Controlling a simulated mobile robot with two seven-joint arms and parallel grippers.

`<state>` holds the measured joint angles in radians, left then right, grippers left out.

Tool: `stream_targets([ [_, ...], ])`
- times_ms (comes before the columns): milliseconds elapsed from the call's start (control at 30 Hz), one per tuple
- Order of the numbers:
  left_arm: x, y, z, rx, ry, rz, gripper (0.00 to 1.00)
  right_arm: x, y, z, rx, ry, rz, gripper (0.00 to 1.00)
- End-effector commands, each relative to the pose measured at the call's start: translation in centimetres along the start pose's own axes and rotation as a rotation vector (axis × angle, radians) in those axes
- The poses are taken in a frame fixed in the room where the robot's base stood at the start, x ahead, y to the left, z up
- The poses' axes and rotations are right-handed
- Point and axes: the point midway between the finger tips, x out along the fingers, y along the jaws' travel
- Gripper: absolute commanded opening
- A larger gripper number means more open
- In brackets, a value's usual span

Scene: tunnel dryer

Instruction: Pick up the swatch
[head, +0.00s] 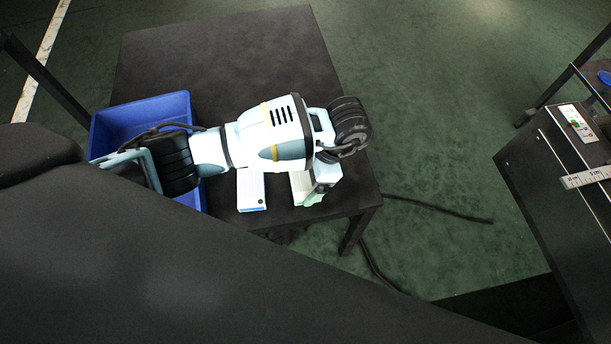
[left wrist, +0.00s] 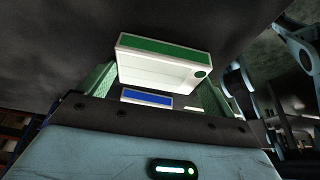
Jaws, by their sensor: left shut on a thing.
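The swatch looks like a white block with a green edge and a green dot. In the left wrist view the swatch (left wrist: 160,68) sits between the green-padded fingers of my left gripper (left wrist: 158,88). In the head view my left gripper (head: 320,186) reaches down near the front right of the dark table, and the swatch (head: 301,186) shows as a pale patch beside it, partly hidden by the arm. The gripper is shut on it. I cannot tell whether the swatch touches the table. My right gripper is not in view.
A white block with a blue edge (head: 251,190) lies on the dark table (head: 215,55), just left of the gripper. A blue bin (head: 140,112) stands at the table's left, partly under my arm. The back of the table is clear. Another dark bench (head: 540,180) stands at right.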

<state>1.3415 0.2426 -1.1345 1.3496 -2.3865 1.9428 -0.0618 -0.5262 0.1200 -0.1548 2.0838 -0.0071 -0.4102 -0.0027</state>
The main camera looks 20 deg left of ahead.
Motion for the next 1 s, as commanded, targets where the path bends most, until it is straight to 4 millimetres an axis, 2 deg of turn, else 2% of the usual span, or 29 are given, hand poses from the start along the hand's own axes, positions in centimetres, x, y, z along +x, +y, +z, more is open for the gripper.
stream_targets([
  [167,-0.9,0.1,-0.4,-0.001,-0.001,0.001,0.67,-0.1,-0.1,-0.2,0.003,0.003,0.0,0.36],
  [400,-3.5,-0.3,-1.5,0.002,0.0,0.002,0.67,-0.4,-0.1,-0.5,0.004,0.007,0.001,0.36],
  [567,-3.3,-3.7,-2.5,0.005,-0.001,0.002,0.67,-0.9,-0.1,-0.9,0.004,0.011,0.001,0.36],
  [800,-3.2,-9.8,-4.2,0.006,-0.001,0.001,0.67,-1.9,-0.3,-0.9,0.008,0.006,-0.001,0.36],
  [1000,-3.1,-13.4,-5.2,0.003,-0.001,0.0,0.67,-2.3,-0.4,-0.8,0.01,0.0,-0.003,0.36],
])
